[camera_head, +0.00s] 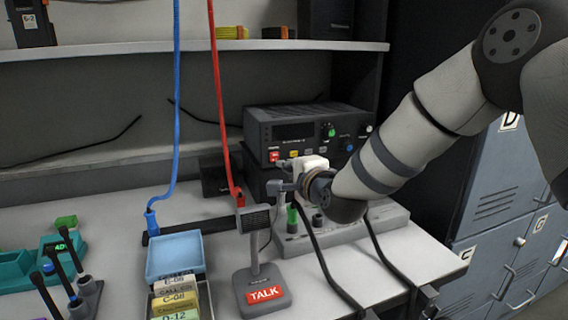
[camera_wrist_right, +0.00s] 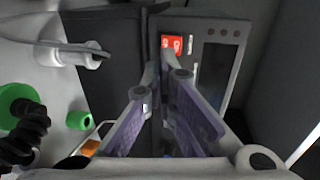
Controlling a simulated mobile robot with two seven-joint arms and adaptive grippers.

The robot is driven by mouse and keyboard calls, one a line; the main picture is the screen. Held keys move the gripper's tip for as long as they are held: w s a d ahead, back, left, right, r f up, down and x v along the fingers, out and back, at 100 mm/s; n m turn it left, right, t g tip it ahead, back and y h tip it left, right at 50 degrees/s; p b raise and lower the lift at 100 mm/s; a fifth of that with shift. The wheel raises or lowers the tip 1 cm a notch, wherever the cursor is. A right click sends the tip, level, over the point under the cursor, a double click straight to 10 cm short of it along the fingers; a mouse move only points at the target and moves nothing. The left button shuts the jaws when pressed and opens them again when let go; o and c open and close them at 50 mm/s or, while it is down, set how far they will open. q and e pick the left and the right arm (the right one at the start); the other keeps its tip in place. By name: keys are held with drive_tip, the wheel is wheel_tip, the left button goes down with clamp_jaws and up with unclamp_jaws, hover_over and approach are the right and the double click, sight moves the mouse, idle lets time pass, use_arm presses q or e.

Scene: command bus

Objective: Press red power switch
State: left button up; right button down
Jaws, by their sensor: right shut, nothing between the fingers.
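The red power switch (camera_head: 274,156) is a small red square at the lower left of the front of a black radio unit (camera_head: 308,132). In the right wrist view the red switch (camera_wrist_right: 171,45) shows at the top, just beyond the fingertips. My right gripper (camera_head: 277,187) is in front of the unit, a little below the switch. In the right wrist view the right gripper (camera_wrist_right: 160,72) is shut and empty, its tips close to the switch. I cannot tell whether they touch the unit. My left gripper is not in view.
A desk microphone with a TALK sign (camera_head: 265,293) stands in front of the gripper. A blue tray (camera_head: 176,256), a card holder and red and blue hanging cables are to the left. A grey base with a green-tipped connector (camera_head: 292,215) sits under my right wrist. Lockers stand at right.

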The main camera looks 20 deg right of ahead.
sight(274, 157)
drive_tip(key=shift+w+r, duration=0.15)
drive_tip(key=shift+w, duration=0.5)
drive_tip(key=shift+w+r, duration=0.15)
drive_tip(key=shift+w, duration=0.55)
drive_tip(key=shift+r, duration=0.1)
